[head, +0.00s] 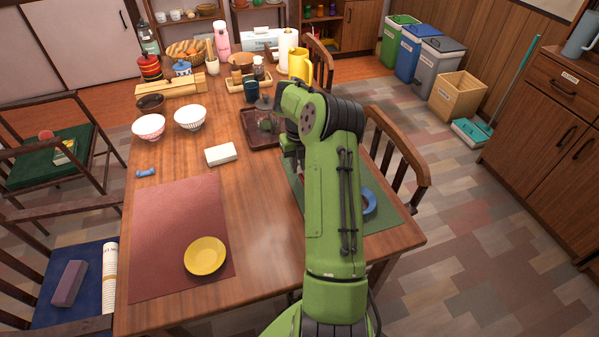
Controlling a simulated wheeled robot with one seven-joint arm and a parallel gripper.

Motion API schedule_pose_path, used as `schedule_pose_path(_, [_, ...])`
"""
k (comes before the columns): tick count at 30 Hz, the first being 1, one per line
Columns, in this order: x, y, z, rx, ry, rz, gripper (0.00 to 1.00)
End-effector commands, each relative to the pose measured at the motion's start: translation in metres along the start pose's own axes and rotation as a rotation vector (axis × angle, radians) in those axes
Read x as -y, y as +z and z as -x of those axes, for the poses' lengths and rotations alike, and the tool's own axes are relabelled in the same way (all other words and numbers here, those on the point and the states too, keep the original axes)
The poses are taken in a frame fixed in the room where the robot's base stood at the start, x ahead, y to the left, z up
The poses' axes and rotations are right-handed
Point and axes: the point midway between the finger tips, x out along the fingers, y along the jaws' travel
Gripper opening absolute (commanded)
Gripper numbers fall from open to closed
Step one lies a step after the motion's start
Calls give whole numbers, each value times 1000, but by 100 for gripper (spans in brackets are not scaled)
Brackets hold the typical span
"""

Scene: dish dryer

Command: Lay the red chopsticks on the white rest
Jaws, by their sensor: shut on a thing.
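My green arm reaches over the right part of the table. Only a dark part of my gripper (291,148) shows, left of the arm near the brown tray. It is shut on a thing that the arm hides. I cannot make out the red chopsticks anywhere. No white chopstick rest is clearly seen. A small white block (220,154) lies on the table left of my gripper, and I cannot tell whether it is a rest. A small blue piece, shaped like a rest (147,173), lies near the table's left edge.
A red mat (160,240) bears a yellow dish (205,256). A green mat (395,232) with a blue round thing (369,204) is partly behind my arm. Two bowls (190,118) (149,127) stand at the left, and a brown tray (252,138) bears a glass vessel. The middle is clear.

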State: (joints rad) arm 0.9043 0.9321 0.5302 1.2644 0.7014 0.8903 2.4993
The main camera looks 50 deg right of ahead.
Motion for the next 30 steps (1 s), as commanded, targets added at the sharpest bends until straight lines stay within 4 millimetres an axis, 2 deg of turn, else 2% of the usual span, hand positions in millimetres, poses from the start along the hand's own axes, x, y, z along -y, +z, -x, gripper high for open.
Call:
schedule_pose_path(1, [0, -1, -14, -3, 2, 1, 0])
schedule_pose_path(2, [0, -1, -17, -3, 1, 1, 0])
schedule_pose_path(9, [0, 0, -17, 0, 0, 1, 0])
schedule_pose_path(22, [0, 0, -29, 0, 0, 1, 0])
schedule_pose_path(23, [0, 0, -28, 0, 0, 2, 22])
schedule_pose_path(24, [0, 0, -28, 0, 0, 2, 28])
schedule_pose_path(27, [0, 0, -28, 0, 0, 2, 43])
schedule_pose_path(30, [0, 0, -28, 0, 0, 2, 44])
